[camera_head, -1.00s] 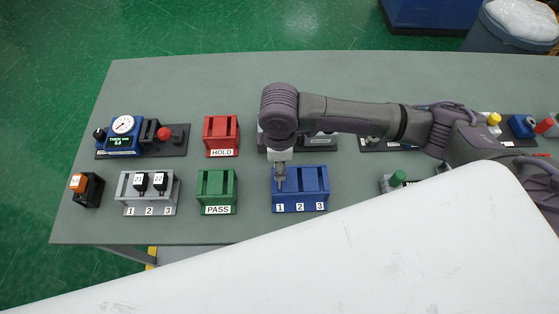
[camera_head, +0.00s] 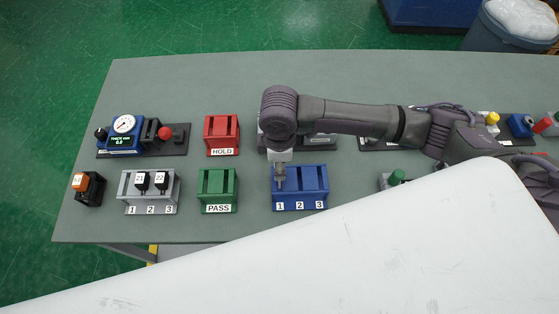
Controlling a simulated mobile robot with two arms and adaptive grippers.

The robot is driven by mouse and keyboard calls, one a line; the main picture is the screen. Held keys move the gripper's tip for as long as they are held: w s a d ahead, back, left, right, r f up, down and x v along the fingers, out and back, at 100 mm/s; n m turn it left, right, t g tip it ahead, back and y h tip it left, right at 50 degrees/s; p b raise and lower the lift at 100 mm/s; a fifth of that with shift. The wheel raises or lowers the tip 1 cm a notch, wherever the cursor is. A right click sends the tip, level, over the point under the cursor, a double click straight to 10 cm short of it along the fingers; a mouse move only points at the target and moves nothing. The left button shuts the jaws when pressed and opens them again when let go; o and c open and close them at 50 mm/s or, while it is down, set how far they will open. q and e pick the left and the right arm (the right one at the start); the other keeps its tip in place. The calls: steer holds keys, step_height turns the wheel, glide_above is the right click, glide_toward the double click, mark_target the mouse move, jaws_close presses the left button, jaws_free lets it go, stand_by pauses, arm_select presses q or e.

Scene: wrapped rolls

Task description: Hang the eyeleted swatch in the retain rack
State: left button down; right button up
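My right gripper (camera_head: 279,183) comes in from the right and points down at the left end of the blue rack (camera_head: 313,201), above the slot labelled 1. Its fingertips are small and partly merge with the rack, so I cannot tell if they are open or hold a swatch. The grey rack (camera_head: 135,207), also labelled 1, 2, 3, holds two black-clipped tags with white labels, a left one (camera_head: 142,181) and a right one (camera_head: 161,181). No rack is legibly marked "retain", and no eyelet can be made out. My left gripper is not in view.
A green PASS bin (camera_head: 218,191) stands between the grey and blue racks. A red HOLD bin (camera_head: 221,135) and a thickness gauge (camera_head: 124,127) are behind. An orange-topped black block (camera_head: 89,189) is at far left. A large white surface covers the lower right.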

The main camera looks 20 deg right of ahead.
steer(key=shift+f+b, duration=1)
steer(key=shift+f, duration=2.1)
steer(key=o, duration=1.2)
step_height(320, 180, up, 12)
steer(key=shift+r, duration=0.1)
